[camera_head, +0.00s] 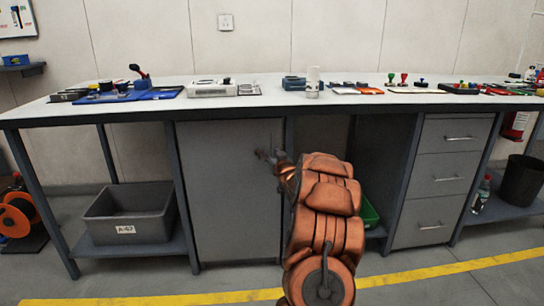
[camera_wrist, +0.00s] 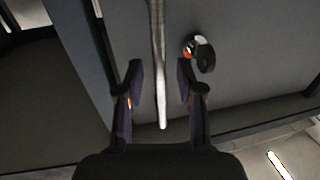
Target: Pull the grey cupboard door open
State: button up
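The grey cupboard door (camera_head: 228,205) is under the workbench, left of the middle in the head view, and looks closed. My gripper (camera_head: 264,156) is at the upper right part of the door, in front of it. In the wrist view my gripper (camera_wrist: 160,78) is open, with one dark finger on each side of the door's long metal bar handle (camera_wrist: 158,40). A gap shows between the handle and each finger. A round lock (camera_wrist: 201,52) with a dark knob or key sits on the door (camera_wrist: 245,45) right of the handle. The handle is not clear in the head view.
The workbench top (camera_head: 270,97) above carries several tools and trays. A grey bin (camera_head: 130,215) stands on the lower shelf at left. A drawer unit (camera_head: 440,185) stands at right. Part of a green bin (camera_head: 369,213) shows behind my arm. Floor in front is clear.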

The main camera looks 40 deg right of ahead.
jog(key=shift+w+d, duration=0.15)
jog(key=shift+w, duration=0.15)
grip_shut()
dwell(0.3)
dwell(0.3)
